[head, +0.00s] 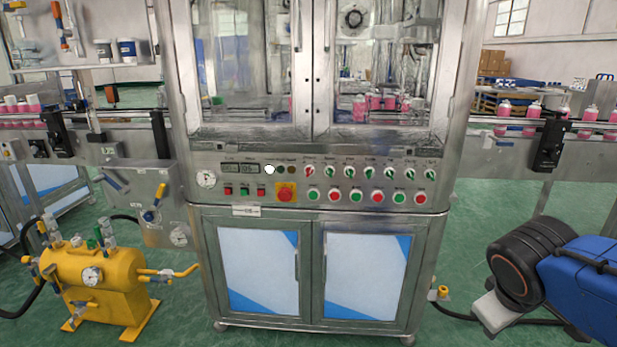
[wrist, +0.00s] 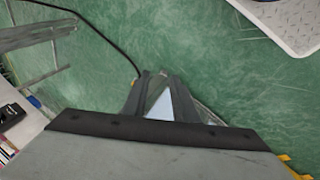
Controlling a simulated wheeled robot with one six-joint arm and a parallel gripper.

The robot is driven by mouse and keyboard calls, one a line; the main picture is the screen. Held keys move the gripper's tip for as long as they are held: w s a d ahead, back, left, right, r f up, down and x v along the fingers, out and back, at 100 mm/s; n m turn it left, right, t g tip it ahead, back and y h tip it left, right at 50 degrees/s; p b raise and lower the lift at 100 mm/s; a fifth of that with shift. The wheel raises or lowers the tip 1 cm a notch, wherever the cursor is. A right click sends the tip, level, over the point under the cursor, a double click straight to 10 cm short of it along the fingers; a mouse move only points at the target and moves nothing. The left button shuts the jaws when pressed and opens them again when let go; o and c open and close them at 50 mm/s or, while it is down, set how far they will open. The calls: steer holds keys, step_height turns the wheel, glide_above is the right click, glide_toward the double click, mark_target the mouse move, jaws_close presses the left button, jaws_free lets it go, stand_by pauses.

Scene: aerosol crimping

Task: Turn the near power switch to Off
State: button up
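The steel crimping machine has a control panel (head: 235,205) across its middle in the head view. A row of small rotary switches (head: 350,172), white with red or green handles, runs along its upper right. The labels are too small to read, so I cannot tell which one is the near power switch. Its position cannot be read either. My gripper (wrist: 158,76) shows in the wrist view as two dark fingers, close together at their tips, over green floor. Nothing is clearly held. The wrist view does not show the panel.
Red and green push buttons (head: 355,195) sit below the switches. A red emergency stop (head: 286,192) on a yellow plate is left of them. A yellow tank (head: 100,275) stands at lower left. Conveyors with pink cans (head: 534,113) run on both sides. A black hose (wrist: 112,42) crosses the floor.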

steer(key=w+r+n+h, duration=0.2)
steer(key=w+n, duration=0.1)
steer(key=w, duration=0.2)
steer(key=n+t+y, duration=0.5)
steer(key=n+t, duration=0.9)
steer(key=n, duration=0.8)
glide_toward(309, 174)
steer(key=w, duration=0.8)
steer(key=shift+w+r, duration=0.1)
steer(key=shift+r, duration=0.05)
jaws_close()
